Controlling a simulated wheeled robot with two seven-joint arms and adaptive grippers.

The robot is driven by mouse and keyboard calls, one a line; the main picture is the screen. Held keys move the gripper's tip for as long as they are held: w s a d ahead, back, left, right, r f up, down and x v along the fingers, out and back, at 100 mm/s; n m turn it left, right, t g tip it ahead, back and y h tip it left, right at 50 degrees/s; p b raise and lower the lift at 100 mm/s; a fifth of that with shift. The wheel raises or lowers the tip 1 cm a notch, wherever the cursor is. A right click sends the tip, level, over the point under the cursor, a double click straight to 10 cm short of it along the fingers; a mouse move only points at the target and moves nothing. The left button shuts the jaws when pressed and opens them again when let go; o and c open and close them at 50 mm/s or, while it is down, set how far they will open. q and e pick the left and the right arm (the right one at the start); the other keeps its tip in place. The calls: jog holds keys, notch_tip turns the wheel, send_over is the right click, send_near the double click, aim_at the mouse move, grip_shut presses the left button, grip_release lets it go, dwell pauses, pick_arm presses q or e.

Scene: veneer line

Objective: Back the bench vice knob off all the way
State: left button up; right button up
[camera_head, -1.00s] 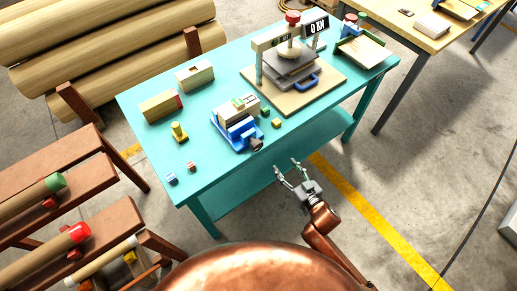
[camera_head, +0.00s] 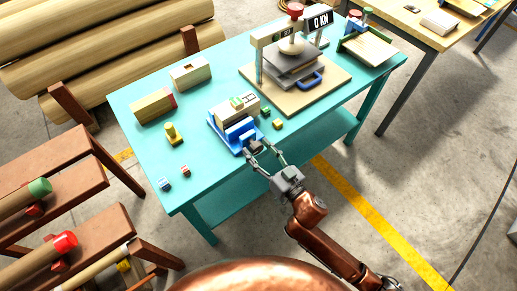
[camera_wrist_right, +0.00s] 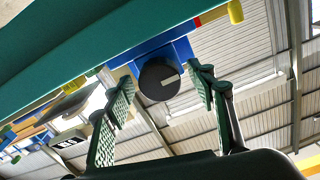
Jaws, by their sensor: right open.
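The blue bench vice (camera_head: 236,133) stands at the front edge of the teal table, with pale blocks in it. Its dark round knob (camera_head: 255,146) faces the front edge and is partly hidden by my fingers in the head view. In the right wrist view the black knob (camera_wrist_right: 159,79) with a pale mark lies between my two fingertips. My right gripper (camera_head: 262,153) is open around the knob, with gaps visible on both sides in the wrist view (camera_wrist_right: 162,88). My left gripper is not in view.
The teal table (camera_head: 205,165) also holds a press (camera_head: 290,65) behind the vice, a yellow knobbed piece (camera_head: 173,132) and small coloured cubes (camera_head: 278,124). Wooden racks with rolls stand at the left. Floor in front of the table is open.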

jog(key=shift+w+a, duration=0.1)
jog(key=shift+c, duration=0.4)
jog(key=c, duration=1.1)
